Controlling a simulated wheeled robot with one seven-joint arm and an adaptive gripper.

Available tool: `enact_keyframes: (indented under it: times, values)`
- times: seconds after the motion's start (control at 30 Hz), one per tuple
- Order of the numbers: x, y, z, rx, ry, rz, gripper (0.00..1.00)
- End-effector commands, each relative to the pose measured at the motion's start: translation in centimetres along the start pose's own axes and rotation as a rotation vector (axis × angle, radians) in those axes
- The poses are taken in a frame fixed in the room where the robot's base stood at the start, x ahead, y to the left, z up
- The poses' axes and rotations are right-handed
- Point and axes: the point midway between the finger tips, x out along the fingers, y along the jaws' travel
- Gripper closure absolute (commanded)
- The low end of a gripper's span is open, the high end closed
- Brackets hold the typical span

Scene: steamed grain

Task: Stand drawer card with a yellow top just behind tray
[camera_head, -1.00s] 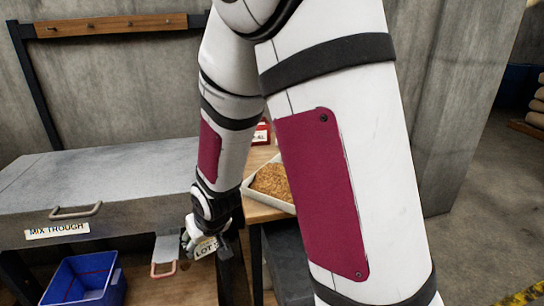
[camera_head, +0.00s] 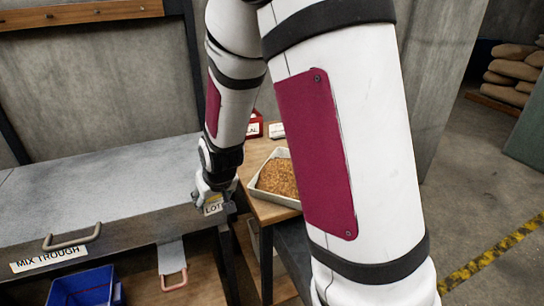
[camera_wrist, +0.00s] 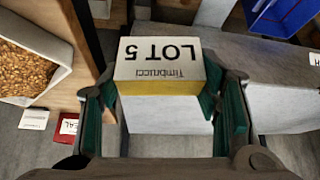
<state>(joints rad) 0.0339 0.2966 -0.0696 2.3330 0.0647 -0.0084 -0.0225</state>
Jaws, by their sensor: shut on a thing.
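My gripper (camera_head: 213,200) is shut on a white card (camera_head: 214,209) printed "LOT 5", near the right front corner of the mix trough. In the wrist view the card (camera_wrist: 160,62) sits between the teal finger pads of my gripper (camera_wrist: 165,112), and a yellow band runs along its near edge. The tray (camera_head: 258,192), pale and filled with brown grain, stands on a wooden table right of my gripper; my arm hides part of its right side. The tray (camera_wrist: 62,72) also shows at the left of the wrist view, apart from the card.
A red card (camera_head: 255,128) and a white card (camera_head: 277,131) stand on the wooden table (camera_head: 258,153) behind the tray. The mix trough (camera_head: 100,185) fills the left.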

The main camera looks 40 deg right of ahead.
Motion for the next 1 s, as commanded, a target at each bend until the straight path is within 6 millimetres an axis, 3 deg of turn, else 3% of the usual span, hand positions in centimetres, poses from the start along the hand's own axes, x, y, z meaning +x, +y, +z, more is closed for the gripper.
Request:
enact_keyframes:
  times: [0.4,0.6,0.73,1.0]
  values:
    - [0.6,11.9,-8.4,0.303,0.003,0.176,0.71]
    - [0.8,16.1,-11.2,0.412,0.002,0.238,0.71]
    - [0.9,18.2,-12.7,0.466,0.001,0.268,0.71]
    - [0.9,18.1,-12.6,0.467,0.000,0.267,0.71]
